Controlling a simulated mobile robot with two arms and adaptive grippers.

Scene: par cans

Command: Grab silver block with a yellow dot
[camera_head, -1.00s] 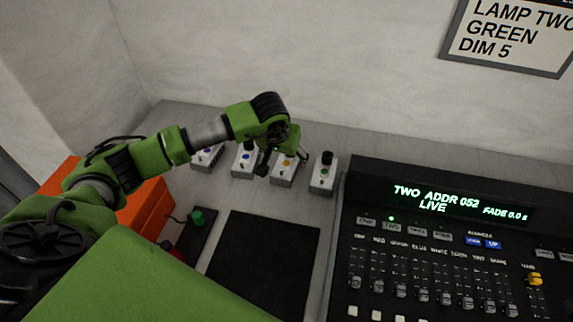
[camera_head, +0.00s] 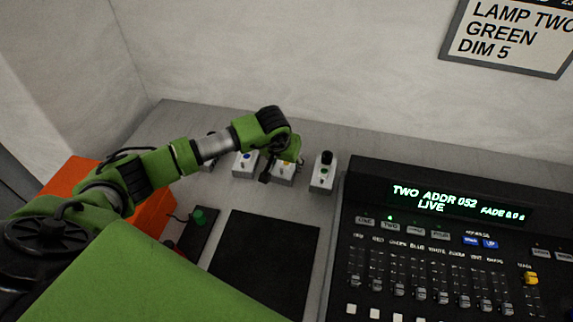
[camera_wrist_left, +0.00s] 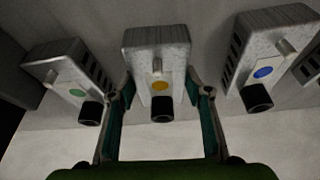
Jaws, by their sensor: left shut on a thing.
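The silver block with a yellow dot (camera_wrist_left: 158,52) is in the middle of the left wrist view, between the two fingers of my left gripper (camera_wrist_left: 161,95). The fingers are shut on its sides, near its black knob. In the head view the block (camera_head: 284,178) stands in a row on the table, and my left gripper (camera_head: 281,170) covers much of it from above. Whether it is lifted off the table I cannot tell. My right gripper is not in view.
A green-dot block (camera_head: 321,177) stands to the right and a blue-dot block (camera_head: 243,168) to the left, both close by. A black console (camera_head: 450,240) fills the right side. A black mat (camera_head: 262,262) and an orange box (camera_head: 150,212) lie nearer.

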